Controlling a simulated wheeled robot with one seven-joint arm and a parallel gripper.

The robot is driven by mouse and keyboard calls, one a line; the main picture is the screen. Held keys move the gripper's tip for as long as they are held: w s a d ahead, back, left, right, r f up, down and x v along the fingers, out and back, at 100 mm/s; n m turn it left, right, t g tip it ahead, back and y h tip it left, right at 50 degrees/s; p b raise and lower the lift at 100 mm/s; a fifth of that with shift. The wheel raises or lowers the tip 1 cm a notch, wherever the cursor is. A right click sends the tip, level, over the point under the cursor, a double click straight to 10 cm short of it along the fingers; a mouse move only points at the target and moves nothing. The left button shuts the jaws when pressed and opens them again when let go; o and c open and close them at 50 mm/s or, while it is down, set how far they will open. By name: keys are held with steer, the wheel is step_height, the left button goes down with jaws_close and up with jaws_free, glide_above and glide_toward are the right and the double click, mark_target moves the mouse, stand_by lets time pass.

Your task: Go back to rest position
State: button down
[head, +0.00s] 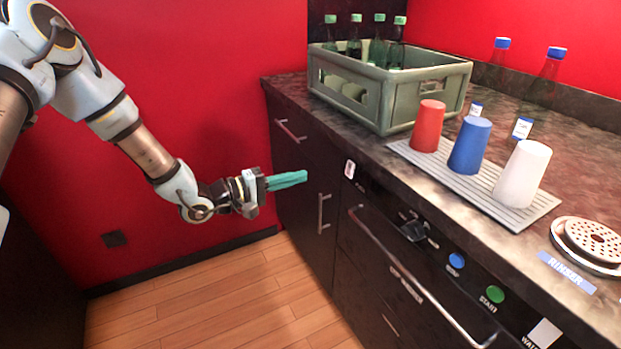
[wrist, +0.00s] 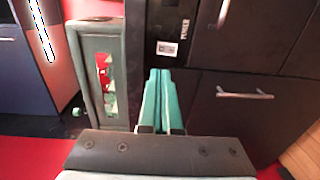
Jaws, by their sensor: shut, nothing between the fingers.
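My gripper (head: 287,180) has teal fingers and hangs in front of the dark cabinet, below the counter edge, to the left of the counter in the head view. The fingers lie together with nothing between them. In the wrist view my gripper (wrist: 160,78) points at the dark cabinet front, its fingers side by side. My arm reaches in from the upper left of the head view.
The counter (head: 400,165) holds a grey-green crate (head: 425,95) with bottles. A red cup (head: 427,126), a blue cup (head: 469,145) and a white cup (head: 522,172) stand upside down on a ribbed tray (head: 520,215). Drawer handles (head: 420,285) stick out. Open floor (head: 220,300) lies below my gripper.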

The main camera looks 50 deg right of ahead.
steer(key=shift+w+a+r, duration=0.1)
steer(key=shift+w+a, duration=0.15)
steer(key=shift+a, duration=0.4)
steer(key=w+a+t+y, duration=0.6)
steer(key=w+a+t, duration=0.3)
steer(key=w+a, duration=0.75)
steer(key=w+a+r+t+y, duration=0.2)
steer(key=w+a+y, duration=0.3)
steer(key=a, duration=0.4)
steer(key=s+a+r+n+y+p, duration=0.1)
steer(key=a+r+y, duration=0.1)
steer(key=a, duration=0.7)
steer(key=s+a+r+n+y, duration=0.1)
steer(key=a+r+y, duration=0.1)
steer(key=a, duration=0.6)
steer(key=s+a+r+n+g+y, duration=0.1)
steer(key=s+a+r+g, duration=0.2)
steer(key=s+a, duration=0.5)
steer(key=shift+s+a, duration=0.3)
steer(key=shift+s, duration=0.7)
